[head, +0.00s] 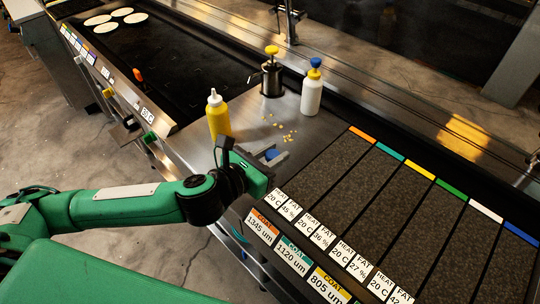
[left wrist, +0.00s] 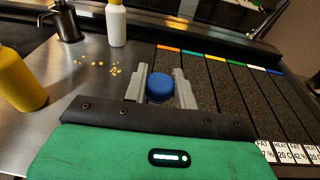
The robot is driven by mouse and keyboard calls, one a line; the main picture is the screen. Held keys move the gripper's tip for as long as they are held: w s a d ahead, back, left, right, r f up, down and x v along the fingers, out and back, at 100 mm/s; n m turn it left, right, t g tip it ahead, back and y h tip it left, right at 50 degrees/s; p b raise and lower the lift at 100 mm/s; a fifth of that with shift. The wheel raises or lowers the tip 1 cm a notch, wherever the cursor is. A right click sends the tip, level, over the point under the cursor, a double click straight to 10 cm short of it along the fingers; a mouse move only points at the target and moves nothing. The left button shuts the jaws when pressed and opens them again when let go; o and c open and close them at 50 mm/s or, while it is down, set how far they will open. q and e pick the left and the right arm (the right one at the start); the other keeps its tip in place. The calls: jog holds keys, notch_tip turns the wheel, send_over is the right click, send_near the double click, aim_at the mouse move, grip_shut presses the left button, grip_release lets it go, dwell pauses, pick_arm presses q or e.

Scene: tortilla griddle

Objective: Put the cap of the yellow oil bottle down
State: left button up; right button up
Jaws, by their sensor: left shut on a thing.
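My left gripper (head: 273,157) is over the steel counter, to the right of the yellow oil bottle. It is shut on a round blue cap (left wrist: 160,87), which shows between the two grey fingers in the left wrist view. The yellow oil bottle (head: 218,118) stands upright on the counter with a bare white nozzle on top. Part of it shows at the left of the left wrist view (left wrist: 18,82). I cannot tell how far the cap is above the counter. My right gripper is not in view.
A white bottle (head: 312,95) with a blue top and a steel pot (head: 271,80) with a yellow knob stand behind. Yellow crumbs (head: 287,136) lie on the counter. Dark heating strips (head: 395,195) lie right. The griddle (head: 160,50) at far left bears several tortillas (head: 104,27).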

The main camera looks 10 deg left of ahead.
pick_arm(q)
jog(key=shift+w+d+r+m+h, duration=0.15)
jog(key=shift+d+r+m+h, duration=0.25)
jog(key=shift+d+r, duration=0.25)
jog(key=shift+w+d+r+m+g+h, duration=0.25)
jog(key=shift+d+r+m+g+h, duration=0.25)
jog(key=shift+d, duration=0.2)
jog(key=shift+w+d+r+m+g+h, duration=0.3)
jog(key=shift+d+r+h, duration=0.1)
jog(key=shift+d+r, duration=0.25)
